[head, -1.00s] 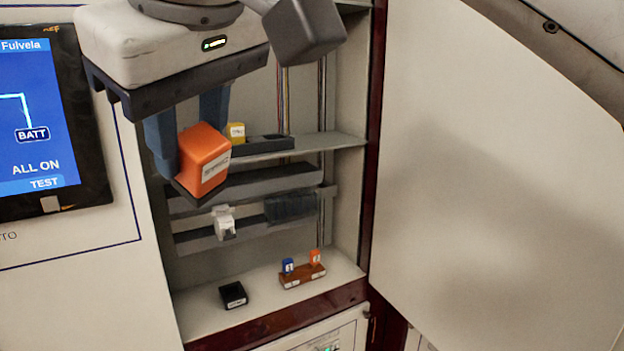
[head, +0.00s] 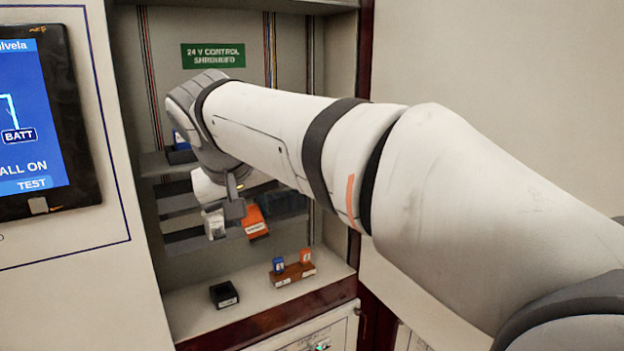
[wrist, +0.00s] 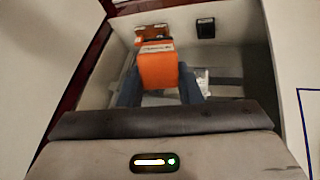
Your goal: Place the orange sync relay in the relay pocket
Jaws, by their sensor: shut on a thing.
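The orange sync relay (head: 254,222) is inside the open cabinet, in front of the rails. In the wrist view the relay (wrist: 158,68) sits between the two blue fingers of my gripper (wrist: 160,85), which is shut on it. In the head view my arm hides most of the gripper. A small black open-looking box (head: 224,294) with a label stands on the cabinet floor, below and apart from the relay; the wrist view shows it too (wrist: 205,28). I cannot tell for certain which part is the relay pocket. A dark block on the rail is partly hidden behind the relay.
A white module (head: 214,223) is on the lower rail, close left of the relay. A brown holder (head: 293,274) with a blue and an orange piece stands on the cabinet floor. A blue piece (head: 181,140) is on the shelf. A screen (head: 30,120) is at left.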

